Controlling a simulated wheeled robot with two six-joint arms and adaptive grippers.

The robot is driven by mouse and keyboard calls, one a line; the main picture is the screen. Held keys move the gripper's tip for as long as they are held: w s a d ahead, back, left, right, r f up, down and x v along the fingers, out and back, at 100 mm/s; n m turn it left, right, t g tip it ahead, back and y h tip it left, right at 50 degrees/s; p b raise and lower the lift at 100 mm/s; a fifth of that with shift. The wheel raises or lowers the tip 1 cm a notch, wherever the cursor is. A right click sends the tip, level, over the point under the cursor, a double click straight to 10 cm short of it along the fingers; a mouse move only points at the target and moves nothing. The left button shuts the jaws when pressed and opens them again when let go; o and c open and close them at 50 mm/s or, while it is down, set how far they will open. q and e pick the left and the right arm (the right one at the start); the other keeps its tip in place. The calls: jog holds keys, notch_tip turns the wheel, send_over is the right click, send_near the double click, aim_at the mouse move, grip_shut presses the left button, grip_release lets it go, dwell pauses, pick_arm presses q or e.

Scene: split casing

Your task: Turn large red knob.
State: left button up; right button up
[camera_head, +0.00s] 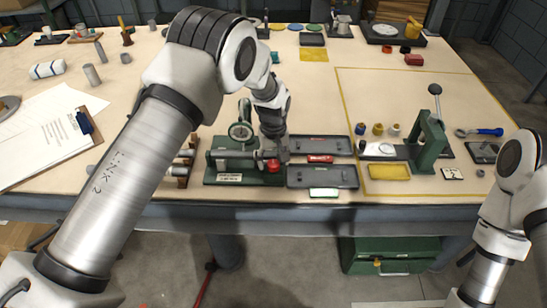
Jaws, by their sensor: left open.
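The red knob (273,166) sits at the right end of a green bench device (232,178) near the table's front edge. My left gripper (273,152) points down over this end of the device, open, right beside the knob. The gripper's fingers are small and dark here, and I cannot tell whether they touch the knob. Part of the device behind the gripper is hidden. My right arm comes in at the lower right, with its gripper out of the frame.
Two dark trays (323,177) lie just right of the device, with a red item (319,158) between them. A green press (430,140) stands farther right. A clipboard (50,140) lies at left.

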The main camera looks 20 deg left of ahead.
pick_arm(q)
jog(key=shift+s, duration=0.1)
jog(key=c, duration=1.1)
jog(key=shift+c, duration=0.2)
jog(key=shift+m, duration=0.4)
jog(key=m, duration=0.3)
jog(key=shift+m, duration=0.3)
jog(key=shift+m+p, duration=0.3)
jog(key=shift+m, duration=1.3)
jog(key=shift+s, duration=0.1)
jog(key=o, duration=1.1)
jog(key=shift+o, duration=0.2)
